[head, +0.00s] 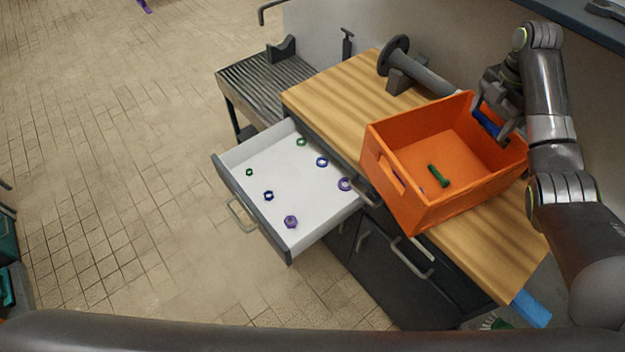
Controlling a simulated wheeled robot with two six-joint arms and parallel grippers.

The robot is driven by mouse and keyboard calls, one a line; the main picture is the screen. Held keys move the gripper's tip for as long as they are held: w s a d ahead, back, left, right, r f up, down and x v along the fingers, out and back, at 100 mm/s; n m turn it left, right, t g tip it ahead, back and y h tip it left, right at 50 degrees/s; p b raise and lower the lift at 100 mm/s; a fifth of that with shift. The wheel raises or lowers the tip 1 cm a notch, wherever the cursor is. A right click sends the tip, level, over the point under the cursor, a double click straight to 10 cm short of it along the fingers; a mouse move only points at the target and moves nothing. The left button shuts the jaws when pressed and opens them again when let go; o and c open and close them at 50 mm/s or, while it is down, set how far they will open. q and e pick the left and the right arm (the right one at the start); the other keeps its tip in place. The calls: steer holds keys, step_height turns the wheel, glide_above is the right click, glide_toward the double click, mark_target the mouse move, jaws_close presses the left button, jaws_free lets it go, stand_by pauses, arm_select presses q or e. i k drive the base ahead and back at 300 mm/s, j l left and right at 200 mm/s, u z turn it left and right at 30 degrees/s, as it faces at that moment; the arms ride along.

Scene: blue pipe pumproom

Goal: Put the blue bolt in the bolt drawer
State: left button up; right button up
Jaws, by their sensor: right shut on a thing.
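The blue bolt (486,122) is in my right gripper (497,128), which is shut on it just inside the far right part of the orange bin (412,213). The gripper fingers partly cover the bolt. An open drawer (285,243) with a white inside sticks out of the bench to the left of the bin. It holds several nuts in green, blue and purple, and no bolts show in it. A shut drawer front with a handle (412,262) is to its right, below the bin. My left gripper is not in view.
A green bolt (438,175) and a small purple piece lie in the bin. The bin stands on the wooden bench top (330,97). A grey flanged pipe (428,78) lies behind it. A slatted metal stand (262,82) adjoins the bench. Open tiled floor is at left.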

mark_target(311, 186)
steer(key=i+j, duration=0.1)
steer(key=j, duration=0.2)
steer(key=i+j+u, duration=0.1)
steer(key=i+j, duration=0.15)
steer(key=j, duration=0.3)
steer(key=i+j+u, duration=0.3)
steer(key=i+u, duration=0.1)
steer(key=u, duration=0.2)
